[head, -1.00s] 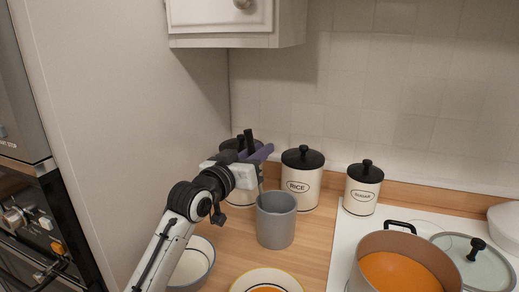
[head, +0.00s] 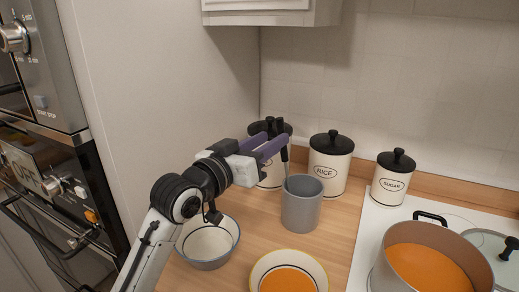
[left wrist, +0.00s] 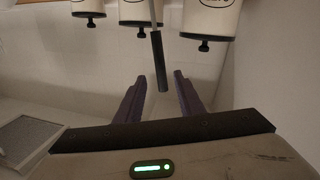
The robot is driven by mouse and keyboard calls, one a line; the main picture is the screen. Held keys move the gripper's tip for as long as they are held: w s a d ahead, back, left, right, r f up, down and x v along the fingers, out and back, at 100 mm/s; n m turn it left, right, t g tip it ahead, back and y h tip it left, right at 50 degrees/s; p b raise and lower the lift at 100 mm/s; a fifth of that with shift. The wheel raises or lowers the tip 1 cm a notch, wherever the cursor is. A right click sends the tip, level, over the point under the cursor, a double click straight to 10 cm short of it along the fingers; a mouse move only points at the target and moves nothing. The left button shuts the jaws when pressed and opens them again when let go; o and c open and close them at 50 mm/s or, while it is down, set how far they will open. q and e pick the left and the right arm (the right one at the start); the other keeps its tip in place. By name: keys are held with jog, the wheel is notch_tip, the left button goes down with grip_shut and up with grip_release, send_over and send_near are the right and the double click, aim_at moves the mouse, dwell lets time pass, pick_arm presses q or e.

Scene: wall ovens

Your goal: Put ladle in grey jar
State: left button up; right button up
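The grey jar (head: 301,207) stands upright on the wooden counter. The ladle (head: 284,155) is near upright, its thin shaft running down to the jar's left rim, apparently inside; its bowl is hidden. My left gripper (head: 277,142) is above and left of the jar, its purple fingers beside the black handle. In the left wrist view, the fingers of my left gripper (left wrist: 158,90) are spread apart, and the end of the ladle handle (left wrist: 159,65) shows in the gap near their tips, touching neither finger. My right gripper is not in view.
Canisters with black lids, including the rice canister (head: 329,165) and sugar canister (head: 391,180), stand behind. A white bowl (head: 208,262) and a plate with orange food (head: 262,268) are in front. A pot (head: 437,232) is on the right. A wall cabinet (head: 270,17) hangs above.

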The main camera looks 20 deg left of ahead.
pick_arm(q)
jog(key=shift+v, duration=1.65)
